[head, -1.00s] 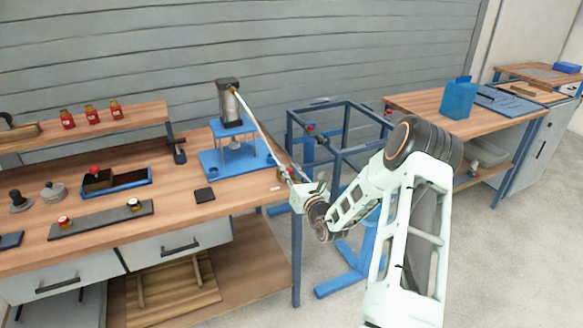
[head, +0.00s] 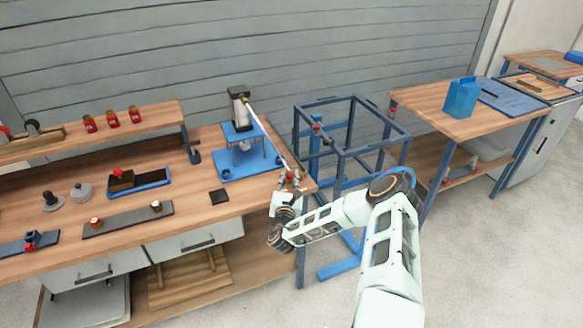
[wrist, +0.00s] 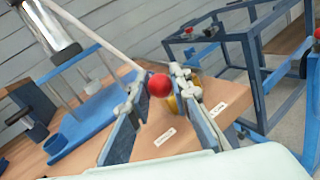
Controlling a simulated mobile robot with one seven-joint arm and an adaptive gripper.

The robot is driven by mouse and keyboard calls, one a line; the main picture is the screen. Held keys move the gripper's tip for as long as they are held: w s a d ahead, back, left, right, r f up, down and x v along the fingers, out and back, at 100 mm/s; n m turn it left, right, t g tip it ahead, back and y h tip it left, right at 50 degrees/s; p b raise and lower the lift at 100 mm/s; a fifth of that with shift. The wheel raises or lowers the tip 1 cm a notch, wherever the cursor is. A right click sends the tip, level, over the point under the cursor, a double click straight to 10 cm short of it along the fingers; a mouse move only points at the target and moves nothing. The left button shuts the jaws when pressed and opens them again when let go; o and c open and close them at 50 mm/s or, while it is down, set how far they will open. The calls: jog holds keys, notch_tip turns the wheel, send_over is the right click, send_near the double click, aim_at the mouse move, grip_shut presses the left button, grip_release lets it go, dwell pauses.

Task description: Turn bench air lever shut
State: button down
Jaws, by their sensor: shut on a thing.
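The bench air lever shows in the wrist view as a red ball knob (wrist: 158,85) with a yellow brass part (wrist: 172,103) beside it, at the right end of the wooden bench (wrist: 215,95). My gripper (wrist: 160,80) has its two fingers on either side of the knob and is shut on the lever. In the head view my gripper (head: 287,190) is at the front right corner of the bench, and small red parts show at its tip. The fingers hide most of the lever's handle, so its exact angle cannot be told.
A blue press (head: 240,165) with a pale hose (head: 270,130) running toward the lever stands on the bench, just left of my gripper. A blue frame stand (head: 350,150) is close on the right. Bare floor (head: 480,260) lies at front right.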

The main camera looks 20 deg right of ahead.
jog(key=shift+w+a+r+m+g+h+p, duration=0.1)
jog(key=shift+a+m+g+h+p, duration=0.1)
jog(key=shift+m+g+h+p, duration=0.25)
jog(key=shift+w+a+m+g+h+p, duration=0.15)
jog(key=shift+m+h+p, duration=0.1)
jog(key=shift+h+p, duration=0.3)
jog(key=shift+w+a+m+g+h+p, duration=0.2)
jog(key=shift+a+m+g+h+p, duration=0.1)
jog(key=shift+m+g+h, duration=0.5)
jog(key=g+h, duration=0.1)
jog(key=m+h+b, duration=0.1)
jog(key=w+m+g+h+b, duration=0.1)
jog(key=shift+a+f+g, duration=0.3)
jog(key=shift+f, duration=0.1)
jog(key=m+g+h+b, duration=0.1)
jog(key=b, duration=0.2)
jog(key=w+m+g+h+b, duration=0.1)
jog(key=m+g+b, duration=0.1)
jog(key=b, duration=0.1)
jog(key=shift+w+a, duration=0.1)
jog(key=shift+a, duration=0.05)
jog(key=g+b, duration=0.1)
jog(key=m+g+b, duration=0.1)
jog(key=b, duration=0.1)
jog(key=shift+w+r+h, duration=0.1)
jog(key=shift+w+h, duration=0.1)
jog(key=shift+h, duration=0.1)
jog(key=shift+w+r+m+g+b, duration=0.15)
jog(key=shift+r+m+g+b, duration=0.2)
jog(key=shift+b, duration=0.4)
